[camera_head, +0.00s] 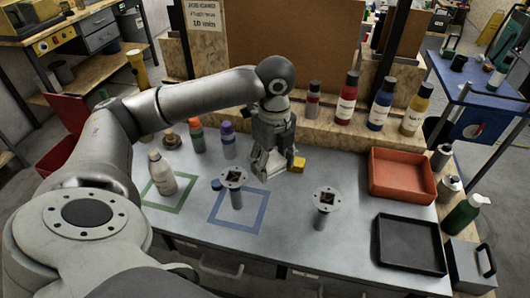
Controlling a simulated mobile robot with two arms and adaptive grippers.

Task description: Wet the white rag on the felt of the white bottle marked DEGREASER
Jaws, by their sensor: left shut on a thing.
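My left gripper (268,172) hangs over the back middle of the workbench, fingers down. It is shut on a small pale thing that looks like the white rag (264,163); the fingers cover part of it. A white bottle (161,174) stands upright inside the green square at the left, apart from the gripper. Its label is too small to read, and I cannot make out a felt on its top. My right gripper is not in view.
A blue square (240,218) holds a flanged post (236,190); another post (325,205) stands to its right. A yellow block (297,164) is close beside my gripper. Several bottles line the back ledge. An orange tray (401,197) and black tray (411,270) lie right.

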